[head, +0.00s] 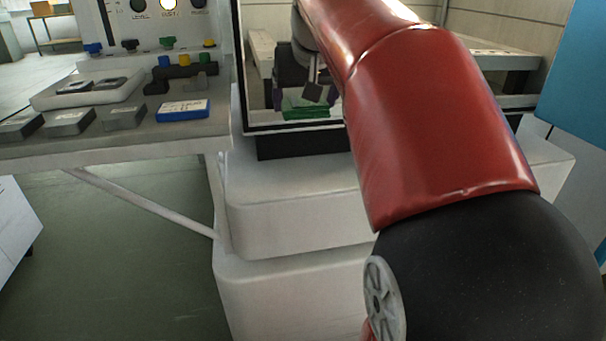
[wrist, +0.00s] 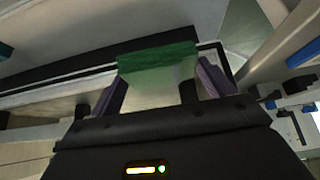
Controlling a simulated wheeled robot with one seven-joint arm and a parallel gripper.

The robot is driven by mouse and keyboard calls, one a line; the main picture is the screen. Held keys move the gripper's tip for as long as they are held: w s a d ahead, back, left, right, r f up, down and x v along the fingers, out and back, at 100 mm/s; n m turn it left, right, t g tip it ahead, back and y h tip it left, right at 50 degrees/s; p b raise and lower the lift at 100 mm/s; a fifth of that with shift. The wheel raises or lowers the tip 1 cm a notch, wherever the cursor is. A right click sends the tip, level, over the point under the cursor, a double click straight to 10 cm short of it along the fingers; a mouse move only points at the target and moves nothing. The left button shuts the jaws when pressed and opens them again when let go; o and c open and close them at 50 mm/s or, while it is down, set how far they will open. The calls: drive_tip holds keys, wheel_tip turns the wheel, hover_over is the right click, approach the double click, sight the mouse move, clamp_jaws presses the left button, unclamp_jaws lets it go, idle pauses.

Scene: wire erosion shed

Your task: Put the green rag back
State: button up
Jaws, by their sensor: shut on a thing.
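The green rag (head: 305,107) is seen in the head view low in the machine's framed opening, beneath my gripper (head: 303,97). In the wrist view the rag (wrist: 158,58) spans the space between the purple fingers of my gripper (wrist: 161,72), which is shut on it. The part of the rag nearer the palm looks paler. Whether the rag touches any surface below cannot be told. My red arm hides the right part of the opening in the head view.
The machine's dark-framed opening (head: 245,128) surrounds my gripper closely, above a stepped white base (head: 290,215). On the left, a grey shelf (head: 150,140) bears metal blocks, coloured clamps and a blue box (head: 183,110). A blue panel (head: 575,80) stands at the right.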

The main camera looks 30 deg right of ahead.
wheel_tip(320, 180, down, 16)
drive_tip(key=shift+b, duration=1)
drive_tip(key=shift+f, duration=0.2)
drive_tip(key=o, duration=0.9)
drive_tip(key=shift+r, duration=0.1)
